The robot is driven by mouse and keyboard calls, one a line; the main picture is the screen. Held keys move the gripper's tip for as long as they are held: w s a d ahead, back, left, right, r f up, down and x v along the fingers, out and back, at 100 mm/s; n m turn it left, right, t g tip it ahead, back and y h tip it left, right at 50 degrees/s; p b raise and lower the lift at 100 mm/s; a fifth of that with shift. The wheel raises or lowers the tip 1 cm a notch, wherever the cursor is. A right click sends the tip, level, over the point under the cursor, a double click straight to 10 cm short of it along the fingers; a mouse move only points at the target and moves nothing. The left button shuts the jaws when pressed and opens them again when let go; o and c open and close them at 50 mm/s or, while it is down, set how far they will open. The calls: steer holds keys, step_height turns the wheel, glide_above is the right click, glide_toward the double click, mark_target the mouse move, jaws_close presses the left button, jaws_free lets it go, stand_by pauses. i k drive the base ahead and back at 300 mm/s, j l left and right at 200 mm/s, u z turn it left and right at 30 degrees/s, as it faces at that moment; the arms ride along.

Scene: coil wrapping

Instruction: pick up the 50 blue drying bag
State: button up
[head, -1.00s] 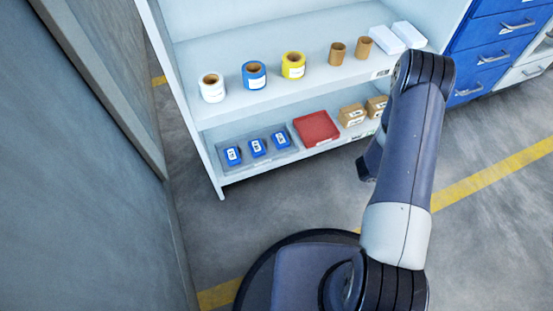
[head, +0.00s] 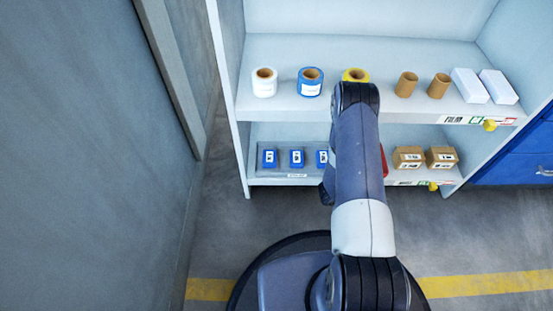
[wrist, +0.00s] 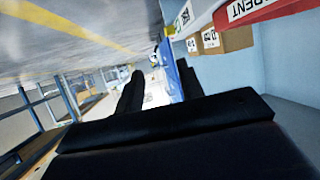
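Three blue drying bags stand in a row in a shallow grey tray (head: 290,176) on the lower shelf, at its left: the left bag (head: 270,158), the middle bag (head: 296,158) and the right bag (head: 321,159). Each has a white label too small to read, so I cannot tell which is the 50. My arm partly covers the right bag's side. My gripper is mostly hidden behind my arm in the head view. In the wrist view my gripper (wrist: 160,88) has its two dark fingers apart, with nothing between them. No bag shows there.
The upper shelf holds a white roll (head: 264,83), a blue roll (head: 310,82), a yellow roll (head: 356,75), brown rolls and white boxes. A red box (wrist: 262,12) and brown cartons (head: 424,158) are on the lower shelf. A grey wall (head: 90,160) stands at left.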

mark_target(268, 160)
steer(key=i+l+u, duration=0.1)
steer(key=u, duration=0.35)
steer(key=l+u, duration=0.3)
steer(key=u, duration=0.15)
steer(key=l+u, duration=0.25)
steer(key=u, duration=0.15)
steer(key=l+u, duration=0.25)
steer(key=u, duration=0.2)
steer(key=l+u, duration=0.25)
steer(key=u, duration=0.2)
steer(key=l+u, duration=0.2)
steer(key=u, duration=0.25)
steer(key=k+j, duration=0.05)
